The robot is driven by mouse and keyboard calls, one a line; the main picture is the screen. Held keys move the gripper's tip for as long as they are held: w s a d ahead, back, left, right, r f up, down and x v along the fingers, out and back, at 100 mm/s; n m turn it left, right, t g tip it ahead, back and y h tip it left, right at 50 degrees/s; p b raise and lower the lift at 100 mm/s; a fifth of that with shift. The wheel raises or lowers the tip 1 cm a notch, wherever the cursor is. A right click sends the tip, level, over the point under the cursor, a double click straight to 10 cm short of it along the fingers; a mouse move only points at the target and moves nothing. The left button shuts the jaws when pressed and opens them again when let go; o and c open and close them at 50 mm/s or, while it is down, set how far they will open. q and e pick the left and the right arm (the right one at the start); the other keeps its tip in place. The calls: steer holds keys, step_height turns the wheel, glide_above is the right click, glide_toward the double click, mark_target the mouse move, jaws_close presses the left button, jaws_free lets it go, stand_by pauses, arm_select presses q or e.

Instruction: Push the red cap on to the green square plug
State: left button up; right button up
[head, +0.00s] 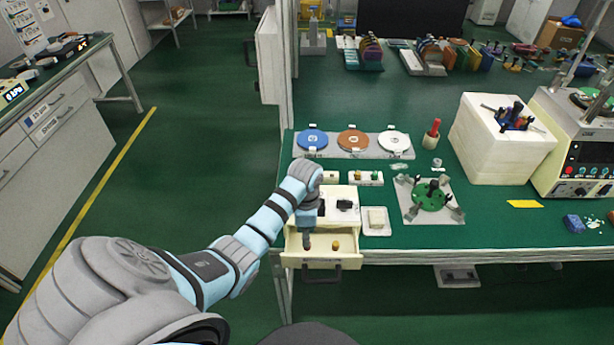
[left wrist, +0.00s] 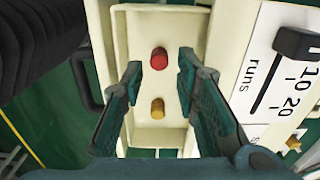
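A red cap (left wrist: 158,58) lies in an open cream drawer (left wrist: 123,40), with a yellow cap (left wrist: 157,108) close by. My left gripper (left wrist: 160,75) is open and empty, pointing down at the drawer, its fingers to either side of the caps in the picture. In the head view the left gripper (head: 307,242) is over the left part of the drawer (head: 300,263), and the yellow cap (head: 335,246) shows to its right. The red cap is hidden there. Small coloured plugs stand on a white strip (head: 365,183); which is the green square plug is too small to tell. My right gripper is not in view.
The cream drawer box (head: 345,216) carries a black knob and a printed scale. A white tray (head: 377,228) and a green round plate (head: 430,196) with dark clamps lie to its right. Blue, brown and white discs (head: 353,140) lie behind. A white block (head: 500,150) stands further right.

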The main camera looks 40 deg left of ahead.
arm_select(q)
step_height(320, 180, down, 4)
steer(key=shift+d+f+b, duration=0.15)
steer(key=shift+f+b, duration=0.05)
steer(key=shift+b, duration=0.35)
steer(key=shift+r, duration=0.1)
steer(key=c, duration=0.5)
steer(key=shift+c, duration=0.2)
